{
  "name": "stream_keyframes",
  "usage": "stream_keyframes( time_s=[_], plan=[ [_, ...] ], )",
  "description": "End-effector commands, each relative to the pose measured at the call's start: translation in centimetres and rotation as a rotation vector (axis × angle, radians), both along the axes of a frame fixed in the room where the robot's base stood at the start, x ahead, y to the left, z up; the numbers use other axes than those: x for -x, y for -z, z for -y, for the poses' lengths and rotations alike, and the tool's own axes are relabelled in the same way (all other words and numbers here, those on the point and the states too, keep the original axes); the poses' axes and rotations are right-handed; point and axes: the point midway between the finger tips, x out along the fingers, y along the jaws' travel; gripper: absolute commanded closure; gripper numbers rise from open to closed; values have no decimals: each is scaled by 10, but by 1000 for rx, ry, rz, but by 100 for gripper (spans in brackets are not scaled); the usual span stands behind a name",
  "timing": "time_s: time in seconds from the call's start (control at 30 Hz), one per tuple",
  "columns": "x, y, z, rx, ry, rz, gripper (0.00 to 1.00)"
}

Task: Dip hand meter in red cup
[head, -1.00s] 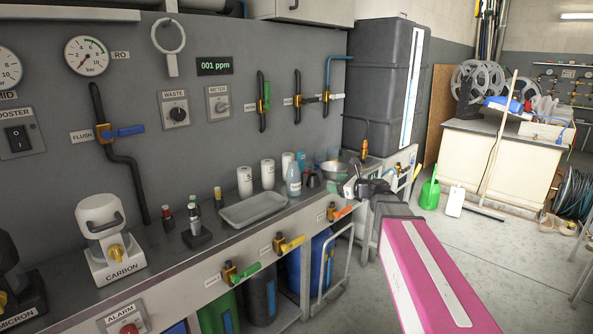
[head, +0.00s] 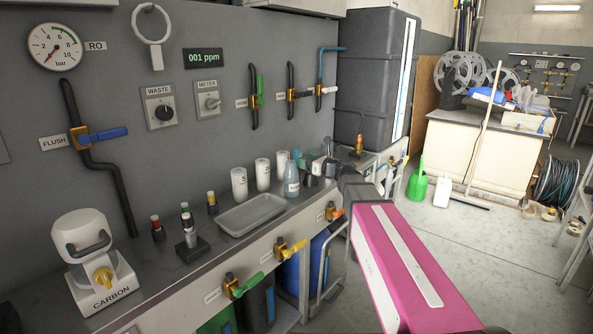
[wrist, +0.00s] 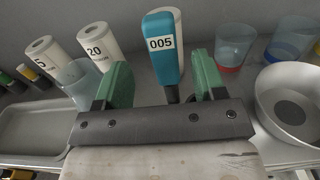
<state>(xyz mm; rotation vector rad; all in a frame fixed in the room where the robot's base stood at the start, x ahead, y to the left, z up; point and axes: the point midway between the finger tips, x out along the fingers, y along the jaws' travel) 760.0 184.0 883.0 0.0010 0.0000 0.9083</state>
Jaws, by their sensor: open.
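The hand meter (wrist: 162,50) is teal with a white label reading 005. In the wrist view it stands upright, in line with the gap between my green fingers. My gripper (wrist: 163,80) is open, with one finger to each side of the meter; I see no contact. The red cup (wrist: 235,46) is a clear cup with a red base, to the right of the right finger. A similar cup with a blue base (wrist: 291,38) stands further right. In the head view my gripper (head: 318,167) is over the far part of the bench, and my arm hides the cups.
A metal bowl (wrist: 264,100) is close on the right. A clear bottle (wrist: 78,84) and white cylinders marked 5 (wrist: 43,58) and 20 (wrist: 97,50) stand left. A grey tray (head: 226,222) lies on the bench, with the grey wall panel (head: 215,135) behind.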

Motion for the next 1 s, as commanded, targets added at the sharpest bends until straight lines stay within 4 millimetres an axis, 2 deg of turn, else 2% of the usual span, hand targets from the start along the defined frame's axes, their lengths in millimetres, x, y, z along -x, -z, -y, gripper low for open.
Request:
stream_keyframes(
  time_s=[0.1, 0.33, 0.6, 0.87, 0.97, 1.0],
  plan=[
    [-11, 0, -12, 0, -1, 0, 36],
    [-21, 2, -23, 1, -1, 1, 36],
    [-44, 6, -50, 1, -1, 1, 36],
    [-45, 5, -53, 1, 0, 1, 36],
    [-45, 5, -53, 1, 0, 1, 65],
    [-45, 5, -53, 1, 0, 1, 78]
  ],
)
